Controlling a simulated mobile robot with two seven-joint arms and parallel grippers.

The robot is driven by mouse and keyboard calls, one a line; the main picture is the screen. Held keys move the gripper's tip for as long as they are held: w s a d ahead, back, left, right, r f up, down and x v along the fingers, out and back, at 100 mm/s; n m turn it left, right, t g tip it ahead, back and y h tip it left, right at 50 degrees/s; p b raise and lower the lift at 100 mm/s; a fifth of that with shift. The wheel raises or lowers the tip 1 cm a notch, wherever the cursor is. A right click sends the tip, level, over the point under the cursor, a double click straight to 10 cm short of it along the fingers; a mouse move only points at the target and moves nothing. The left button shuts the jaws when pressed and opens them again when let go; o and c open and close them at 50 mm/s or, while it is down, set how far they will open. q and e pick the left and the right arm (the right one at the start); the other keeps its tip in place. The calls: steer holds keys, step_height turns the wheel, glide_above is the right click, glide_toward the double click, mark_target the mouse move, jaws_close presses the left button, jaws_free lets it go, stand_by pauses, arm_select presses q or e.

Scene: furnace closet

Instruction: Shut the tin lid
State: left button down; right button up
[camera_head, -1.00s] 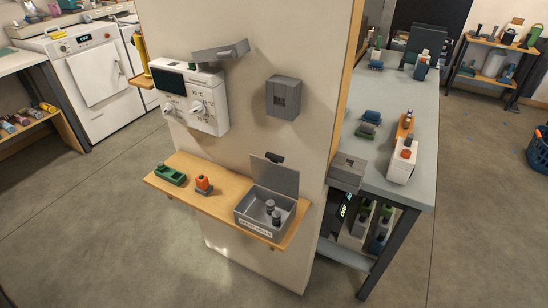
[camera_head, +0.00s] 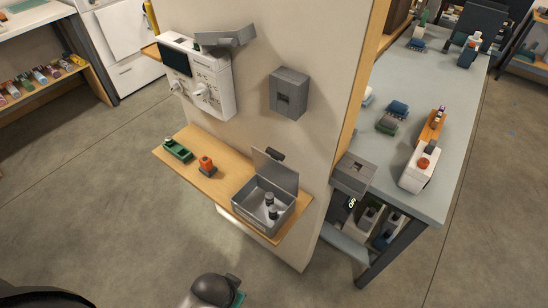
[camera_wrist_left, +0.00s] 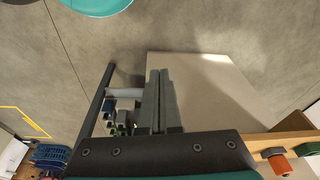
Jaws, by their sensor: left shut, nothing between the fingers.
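The grey tin (camera_head: 248,213) sits at the right end of the wooden wall shelf. Its lid (camera_head: 277,170) stands up and open at the back of the tin, near the wall, with a dark handle at its top edge. Small dark and grey cylinders (camera_head: 271,206) stand inside the tin. My left gripper (camera_wrist_left: 159,74) shows in the left wrist view with its two grey fingers together and empty. In the head view only parts of my arm show at the bottom, well below the shelf. The tin is not clearly visible in the left wrist view. My right gripper is not in view.
A green object (camera_head: 177,149) and an orange item (camera_head: 206,165) stand on the shelf (camera_head: 225,180) left of the tin. A white control box (camera_head: 197,85) and a grey box (camera_head: 288,92) are on the wall above. A workbench (camera_head: 455,120) stands at right. Floor before the shelf is open.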

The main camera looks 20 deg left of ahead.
arm_select(q)
steer(key=w+r+t+p, duration=0.1)
steer(key=w+r+p, duration=0.3)
steer(key=r, duration=1.1)
step_height(320, 180, up, 15)
steer(key=m+t+h+p, duration=0.2)
steer(key=t+h+p, duration=0.1)
steer(key=t, duration=0.4)
glide_above(275, 151)
steer(key=s+a, duration=0.1)
steer(key=s, duration=0.3)
steer(key=b+x, duration=0.1)
steer(key=x, duration=0.8)
steer(key=shift+w+d+b, duration=0.1)
steer(key=shift+w+b, duration=0.05)
steer(key=shift+b, duration=0.15)
steer(key=shift+f, duration=0.4)
steer(key=s, duration=0.1)
steer(key=s+a+p, duration=0.1)
steer(key=shift+s+f, duration=0.2)
steer(key=shift+s, duration=0.2)
steer(key=shift+s+a+f, duration=0.15)
steer(key=shift+s, duration=0.1)
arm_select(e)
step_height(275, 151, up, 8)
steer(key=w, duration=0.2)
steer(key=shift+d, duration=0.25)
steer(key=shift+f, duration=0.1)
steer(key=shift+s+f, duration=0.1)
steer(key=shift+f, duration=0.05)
